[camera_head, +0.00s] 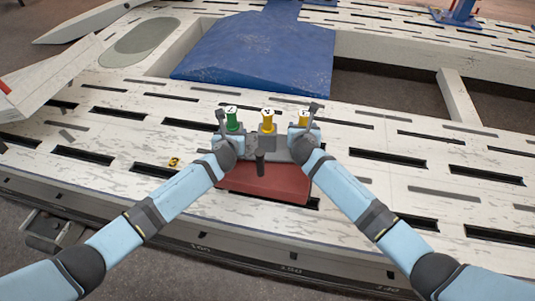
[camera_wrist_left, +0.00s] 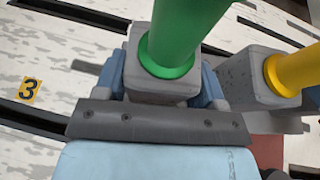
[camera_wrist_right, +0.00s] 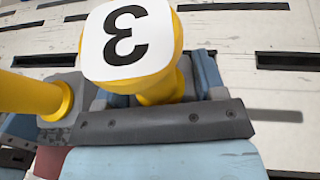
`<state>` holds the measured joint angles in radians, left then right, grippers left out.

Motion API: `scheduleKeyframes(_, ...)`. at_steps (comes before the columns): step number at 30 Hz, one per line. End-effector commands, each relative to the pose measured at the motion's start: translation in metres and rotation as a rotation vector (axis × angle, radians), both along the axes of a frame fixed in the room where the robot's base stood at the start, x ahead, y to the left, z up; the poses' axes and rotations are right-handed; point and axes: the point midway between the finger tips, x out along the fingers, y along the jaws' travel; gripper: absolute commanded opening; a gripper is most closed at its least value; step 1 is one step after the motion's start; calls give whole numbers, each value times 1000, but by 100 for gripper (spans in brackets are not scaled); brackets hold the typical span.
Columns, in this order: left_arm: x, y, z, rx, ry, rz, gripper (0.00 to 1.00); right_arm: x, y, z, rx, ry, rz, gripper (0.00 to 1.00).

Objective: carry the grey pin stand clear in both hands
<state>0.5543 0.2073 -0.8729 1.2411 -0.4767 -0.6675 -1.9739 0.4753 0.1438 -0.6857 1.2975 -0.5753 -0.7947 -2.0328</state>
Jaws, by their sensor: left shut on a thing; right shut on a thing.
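The grey pin stand (camera_head: 268,150) is in the middle of the head view, with a green pin (camera_head: 232,121) at left, a yellow pin (camera_head: 267,122) in the middle and another yellow pin (camera_head: 304,118) at right. My left gripper (camera_head: 228,143) is shut on the stand's left end, below the green pin (camera_wrist_left: 180,35). My right gripper (camera_head: 303,141) is shut on its right end, below the right yellow pin, whose white cap reads 3 in the right wrist view (camera_wrist_right: 127,38). The stand looks upright. I cannot tell whether its underside touches anything.
A red-brown plate (camera_head: 265,184) lies just in front of the stand, on the slotted white bench (camera_head: 390,185). A yellow number tag (camera_head: 174,162) is to the left. A large blue block (camera_head: 265,60) stands behind. The bench right of my arms is clear.

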Motion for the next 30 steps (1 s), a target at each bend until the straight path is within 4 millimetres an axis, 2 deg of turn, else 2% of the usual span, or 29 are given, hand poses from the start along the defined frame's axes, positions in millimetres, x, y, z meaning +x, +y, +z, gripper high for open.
scheduleKeyframes(8,2,-1,-11,-3,-8,-1,0,2,1,-11,2,-8,1,0)
scheduleKeyframes(9,0,0,-16,-1,-1,0,66,0,0,-17,0,0,0,66)
scheduleKeyframes(12,0,0,-14,0,0,0,89,0,0,-15,0,0,0,89)
scheduleKeyframes(23,-4,1,-13,0,-1,0,89,0,0,-15,0,0,0,89)
scheduleKeyframes(26,-14,2,-9,1,-1,1,89,0,0,-15,0,0,0,89)
scheduleKeyframes(30,-41,4,2,0,-1,-2,89,0,0,-15,0,0,0,89)
